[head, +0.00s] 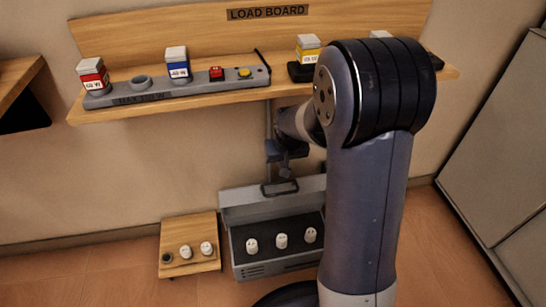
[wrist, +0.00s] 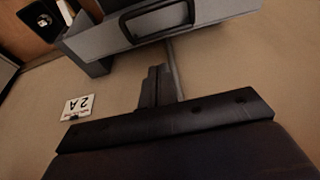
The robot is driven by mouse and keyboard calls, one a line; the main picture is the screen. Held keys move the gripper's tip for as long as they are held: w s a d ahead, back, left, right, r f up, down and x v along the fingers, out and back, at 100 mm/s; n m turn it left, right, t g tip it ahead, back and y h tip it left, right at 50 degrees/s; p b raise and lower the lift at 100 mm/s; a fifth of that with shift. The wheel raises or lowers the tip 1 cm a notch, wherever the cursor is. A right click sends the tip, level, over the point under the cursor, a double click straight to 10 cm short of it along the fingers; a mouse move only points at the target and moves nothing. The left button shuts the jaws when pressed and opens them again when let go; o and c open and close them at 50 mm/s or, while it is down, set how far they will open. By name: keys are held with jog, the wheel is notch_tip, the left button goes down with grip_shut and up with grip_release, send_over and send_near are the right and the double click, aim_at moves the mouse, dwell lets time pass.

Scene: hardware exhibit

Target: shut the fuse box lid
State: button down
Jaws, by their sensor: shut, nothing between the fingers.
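The fuse box (head: 280,257) is a grey case on the floor at lower centre in the head view. Its lid (head: 240,203) stands open, raised at the back against the wall side. A dark handle (head: 280,188) is on the lid's upper edge. Three white fuses (head: 281,241) stand inside the box. My gripper (head: 286,171) is shut and empty, just above the handle. In the wrist view my gripper (wrist: 158,78) points toward the lid (wrist: 108,38) and its handle (wrist: 157,18); contact cannot be told. My arm hides the box's right end.
A small wooden stand (head: 195,263) with two white fuses and a dark socket sits left of the box. A wooden shelf (head: 140,101) with coloured blocks and a grey rack overhangs from the wall. A grey cabinet (head: 500,150) stands at right. Floor left of the stand is clear.

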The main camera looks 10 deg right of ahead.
jog(key=b, duration=0.4)
send_over(280, 187)
jog(key=f, duration=0.9)
jog(key=shift+w+f, duration=0.2)
jog(key=shift+f, duration=0.1)
jog(key=shift+s, duration=0.1)
